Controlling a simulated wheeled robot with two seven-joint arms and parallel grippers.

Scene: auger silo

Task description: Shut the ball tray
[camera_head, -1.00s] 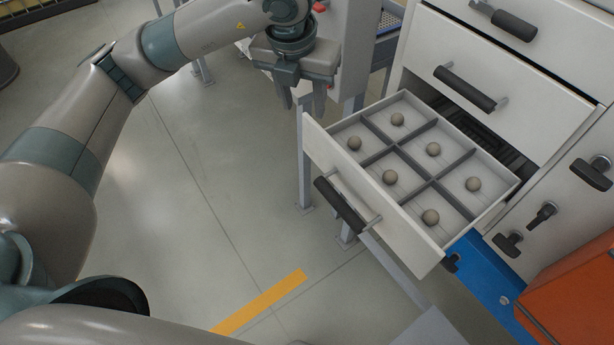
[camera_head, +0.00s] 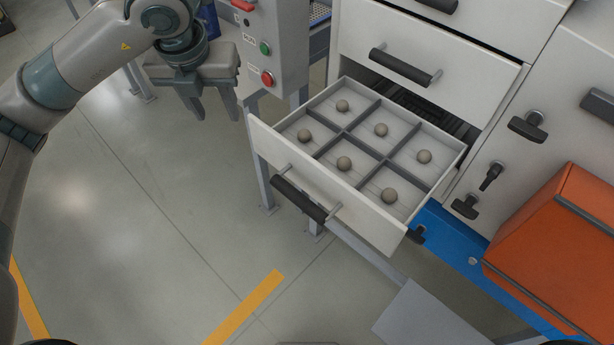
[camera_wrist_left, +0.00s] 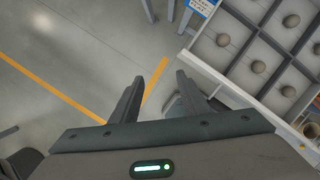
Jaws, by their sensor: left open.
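The ball tray (camera_head: 327,182) is a white drawer pulled out of the cabinet, with a dark bar handle (camera_head: 299,199) on its front. Grey dividers split it into several compartments, each with one grey-brown ball. The tray also shows at the upper right of the left wrist view (camera_wrist_left: 229,75). My left gripper (camera_head: 213,112) is open and empty, left of the tray and apart from it. Its two fingers (camera_wrist_left: 155,97) show over the floor in the left wrist view. My right gripper is not in view.
A grey control box (camera_head: 272,45) with red and green buttons stands behind the tray, close to my left gripper. A closed drawer (camera_head: 420,62) sits above the tray. An orange box (camera_head: 555,240) is at the right. Floor left of the tray is clear.

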